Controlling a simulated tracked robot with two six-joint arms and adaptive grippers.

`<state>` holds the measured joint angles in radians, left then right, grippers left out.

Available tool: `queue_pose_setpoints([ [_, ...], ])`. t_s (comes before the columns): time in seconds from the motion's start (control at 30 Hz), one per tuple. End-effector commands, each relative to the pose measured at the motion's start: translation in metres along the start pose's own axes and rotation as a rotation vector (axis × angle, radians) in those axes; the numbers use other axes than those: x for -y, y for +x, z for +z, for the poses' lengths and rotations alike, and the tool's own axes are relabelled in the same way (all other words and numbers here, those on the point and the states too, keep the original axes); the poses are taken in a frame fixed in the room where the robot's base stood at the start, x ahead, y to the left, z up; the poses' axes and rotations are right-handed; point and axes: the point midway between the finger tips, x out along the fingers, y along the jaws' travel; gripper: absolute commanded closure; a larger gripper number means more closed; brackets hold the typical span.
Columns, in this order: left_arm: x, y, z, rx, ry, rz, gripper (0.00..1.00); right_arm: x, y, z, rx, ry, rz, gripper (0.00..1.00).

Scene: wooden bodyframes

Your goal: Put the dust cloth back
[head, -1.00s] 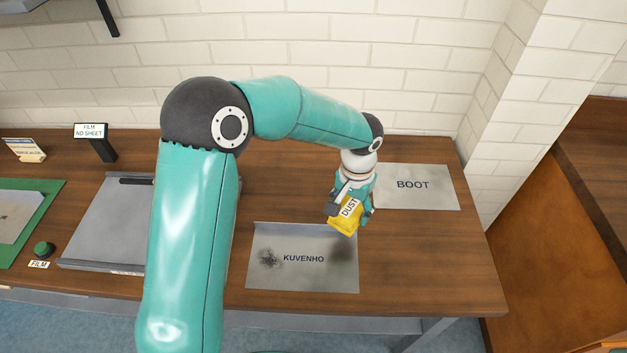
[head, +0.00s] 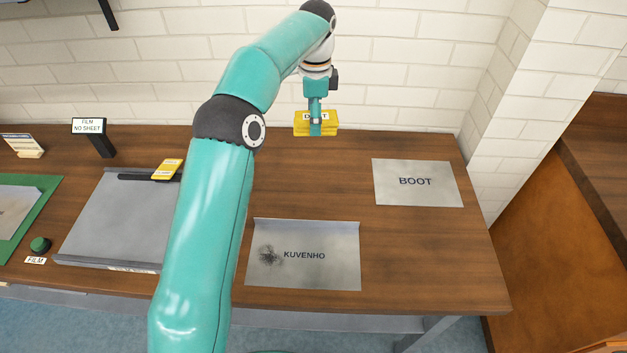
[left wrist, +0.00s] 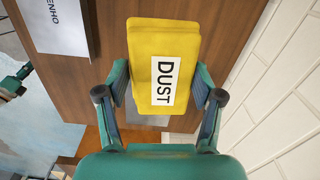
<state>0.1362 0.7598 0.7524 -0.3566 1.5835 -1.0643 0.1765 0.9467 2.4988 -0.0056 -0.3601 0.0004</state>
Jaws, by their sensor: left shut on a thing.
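The dust cloth (head: 301,128) is a folded yellow cloth with a white DUST label. It also shows large in the left wrist view (left wrist: 146,62). My left gripper (head: 316,128) is shut on it, one finger on each side, and holds it near the back wall, seemingly above the rear of the table. In the left wrist view my left gripper's fingers (left wrist: 163,98) flank the cloth.
A KUVENHO sheet (head: 320,272) with a dark smudge and a BOOT sheet (head: 417,195) lie on the wooden table (head: 420,265).

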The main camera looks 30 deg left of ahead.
Motion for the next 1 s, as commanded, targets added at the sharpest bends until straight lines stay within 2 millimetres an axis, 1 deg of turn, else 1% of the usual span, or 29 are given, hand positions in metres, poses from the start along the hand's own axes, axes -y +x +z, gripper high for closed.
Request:
queue_pose_setpoints([
  [0.03, 0.004, -0.004, 0.005, -0.004, 0.033, -0.001, 0.66, 0.0, 0.001, 0.0, 0.0, 0.0, 0.0, 0.69],
  [0.13, 0.007, -0.007, 0.01, -0.007, 0.083, 0.002, 0.66, -0.001, 0.003, 0.0, 0.0, 0.0, 0.0, 0.69],
  [0.23, 0.008, 0.002, 0.013, -0.007, 0.103, 0.004, 0.66, -0.002, 0.007, 0.0, 0.0, 0.0, 0.0, 0.69],
  [0.37, 0.007, 0.028, 0.013, -0.006, 0.107, 0.007, 0.66, -0.005, 0.015, 0.0, 0.0, 0.0, 0.0, 0.69],
  [0.47, 0.006, 0.054, 0.013, -0.006, 0.105, 0.009, 0.66, -0.007, 0.019, 0.0, 0.0, 0.0, 0.0, 0.69],
  [0.7, 0.007, 0.113, 0.012, -0.007, 0.103, 0.007, 0.66, -0.006, 0.017, 0.0, 0.0, 0.0, 0.0, 0.69],
  [0.83, 0.007, 0.135, 0.011, -0.008, 0.104, 0.005, 0.66, -0.006, 0.016, 0.0, 0.0, 0.0, 0.0, 0.69],
  [1.0, 0.008, 0.147, 0.011, -0.009, 0.104, 0.002, 0.66, -0.005, 0.015, 0.0, 0.0, 0.0, 0.0, 0.69],
])
